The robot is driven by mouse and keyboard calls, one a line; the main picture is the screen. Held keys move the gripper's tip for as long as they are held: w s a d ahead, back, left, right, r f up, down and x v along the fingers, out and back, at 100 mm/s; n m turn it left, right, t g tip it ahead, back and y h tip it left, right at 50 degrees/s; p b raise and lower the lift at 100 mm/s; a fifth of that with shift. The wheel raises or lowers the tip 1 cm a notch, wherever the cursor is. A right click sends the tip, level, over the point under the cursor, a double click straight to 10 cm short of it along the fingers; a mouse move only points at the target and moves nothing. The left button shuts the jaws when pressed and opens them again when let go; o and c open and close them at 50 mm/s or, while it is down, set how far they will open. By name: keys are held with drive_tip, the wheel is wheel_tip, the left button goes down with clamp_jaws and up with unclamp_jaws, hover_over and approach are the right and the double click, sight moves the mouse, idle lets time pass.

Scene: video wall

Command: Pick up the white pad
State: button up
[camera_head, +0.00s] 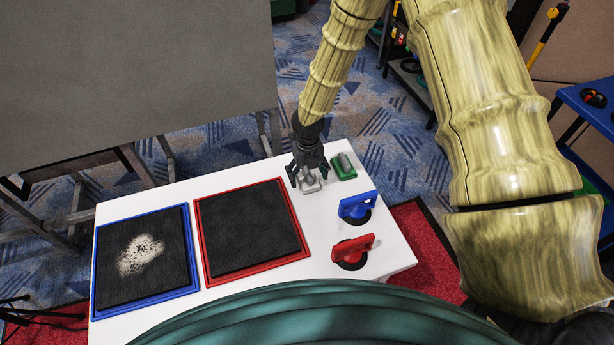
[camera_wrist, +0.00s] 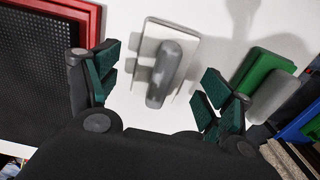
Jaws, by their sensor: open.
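The white pad (camera_wrist: 149,51) has a grey upright handle (camera_wrist: 164,72) and lies on the white table. In the head view the white pad (camera_head: 310,187) is partly hidden under my gripper (camera_head: 306,174). My gripper is open, with its two fingers (camera_wrist: 161,92) on either side of the pad's handle in the wrist view. The fingers do not appear to touch the handle. How high they are above the table I cannot tell.
A green pad (camera_head: 344,166) with a grey handle stands close to the right. A red-framed black panel (camera_head: 201,240) and a blue-framed speckled panel (camera_head: 96,270) lie left on the white table (camera_head: 389,250).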

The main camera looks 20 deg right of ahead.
drive_tip(key=shift+s+f, duration=0.1)
drive_tip(key=shift+f, duration=0.1)
drive_tip(key=shift+w+f, duration=0.45)
drive_tip(key=shift+f, duration=0.2)
drive_tip(key=shift+s+r, duration=0.25)
drive_tip(key=shift+c, duration=1.4)
drive_tip(key=c, duration=0.8)
drive_tip(key=shift+r+b, duration=0.6)
drive_tip(key=shift+r, duration=0.45)
drive_tip(key=s+a+r+b, duration=0.1)
drive_tip(key=s, duration=0.4)
drive_tip(key=s+a+b, duration=0.2)
drive_tip(key=s, duration=0.3)
drive_tip(key=s+a+r+b, duration=0.1)
drive_tip(key=s+b, duration=0.1)
drive_tip(key=s, duration=0.3)
drive_tip(key=shift+s+a+r, duration=0.1)
drive_tip(key=shift+a+r, duration=0.15)
drive_tip(key=shift+r, duration=0.1)
